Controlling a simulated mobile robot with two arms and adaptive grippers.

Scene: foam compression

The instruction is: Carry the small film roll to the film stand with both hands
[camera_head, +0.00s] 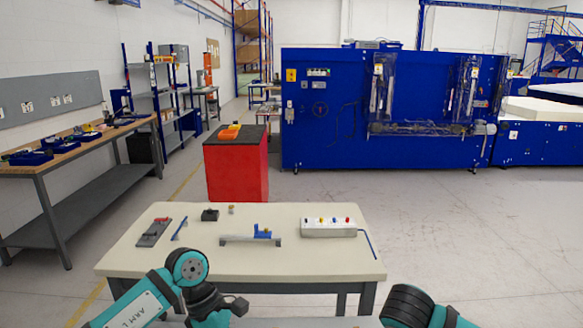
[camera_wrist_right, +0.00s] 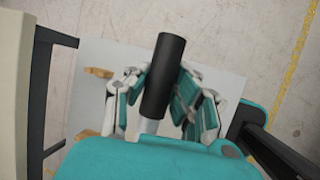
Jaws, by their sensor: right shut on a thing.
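In the right wrist view, a black cylinder (camera_wrist_right: 163,75), which looks like the small film roll, sits between the fingers of my right gripper (camera_wrist_right: 158,92). A pale core end (camera_wrist_right: 149,126) sticks out at its lower end. My right gripper is shut on the roll; in the head view only its dark arm link shows at the bottom. My left gripper (camera_head: 222,308) is at the bottom of the head view, in front of the table's near edge; its fingers are mostly hidden. I cannot make out for certain which thing is the film stand.
A cream table (camera_head: 165,262) stands ahead, bearing a grey bar with a blue clamp (camera_head: 262,232), a white box with colored buttons (camera_head: 328,227) and small tools. Behind are a red cabinet (camera_head: 237,168) and a large blue machine (camera_head: 345,120). Floor to the right is clear.

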